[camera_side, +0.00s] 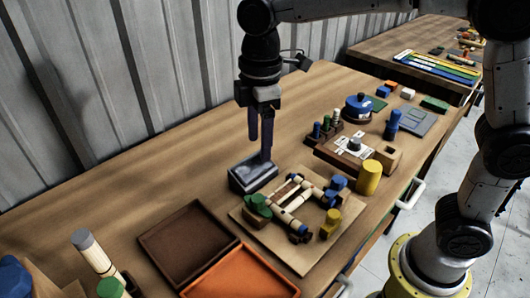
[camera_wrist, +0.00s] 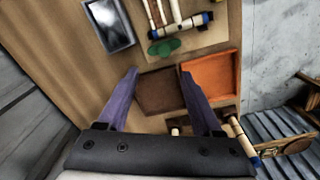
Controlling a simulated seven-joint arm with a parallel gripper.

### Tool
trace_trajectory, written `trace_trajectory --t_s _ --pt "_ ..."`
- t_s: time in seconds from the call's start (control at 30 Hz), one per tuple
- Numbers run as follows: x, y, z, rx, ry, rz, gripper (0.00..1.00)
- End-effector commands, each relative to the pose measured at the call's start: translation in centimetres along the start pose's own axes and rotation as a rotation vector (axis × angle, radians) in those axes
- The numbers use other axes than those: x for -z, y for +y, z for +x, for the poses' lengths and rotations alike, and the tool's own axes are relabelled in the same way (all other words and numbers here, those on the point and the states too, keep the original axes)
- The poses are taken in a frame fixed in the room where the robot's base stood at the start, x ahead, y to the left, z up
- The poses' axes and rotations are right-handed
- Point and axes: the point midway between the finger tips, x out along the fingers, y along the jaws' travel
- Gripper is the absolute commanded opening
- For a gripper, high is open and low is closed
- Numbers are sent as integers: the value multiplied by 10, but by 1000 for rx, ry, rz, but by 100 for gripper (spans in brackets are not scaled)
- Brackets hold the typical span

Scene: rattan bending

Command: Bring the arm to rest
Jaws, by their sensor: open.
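My gripper (camera_side: 259,145) hangs pointing down over the left middle of the table in the side view. Its two purple fingers stand apart with nothing between them. In the wrist view my gripper (camera_wrist: 158,72) is also open and empty, and an empty brown tray shows beyond the fingers. In the side view the fingertips appear just above or behind a small grey box (camera_side: 240,185); the exact gap cannot be told. The wooden board (camera_side: 300,262) carries pale rattan pieces (camera_side: 289,219), blue and yellow pegs and a green clamp (camera_side: 258,206).
The brown tray (camera_side: 188,246) and orange tray (camera_side: 240,275) are empty at the front. A yellow cylinder (camera_side: 369,177), a wooden rack and a blue round container (camera_side: 358,107) stand to the right. A corrugated wall (camera_side: 130,90) rises behind. Bare table (camera_side: 150,175) lies left of my gripper.

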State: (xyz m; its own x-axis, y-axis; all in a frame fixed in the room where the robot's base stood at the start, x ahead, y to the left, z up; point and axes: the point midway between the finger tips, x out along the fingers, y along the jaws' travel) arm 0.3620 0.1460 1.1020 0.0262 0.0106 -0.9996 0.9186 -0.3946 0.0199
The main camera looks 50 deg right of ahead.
Motion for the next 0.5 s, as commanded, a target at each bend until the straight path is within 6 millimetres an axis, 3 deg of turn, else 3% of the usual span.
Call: trace_trajectory --t_s 0.1,0.23,0.37,0.5 --pt "-32 1 -33 -57 52 62 67" --pt "-82 -16 -60 -127 109 179 67" --pt "-129 -42 -68 -194 170 355 67" --pt "-172 -76 -60 -261 244 581 67"
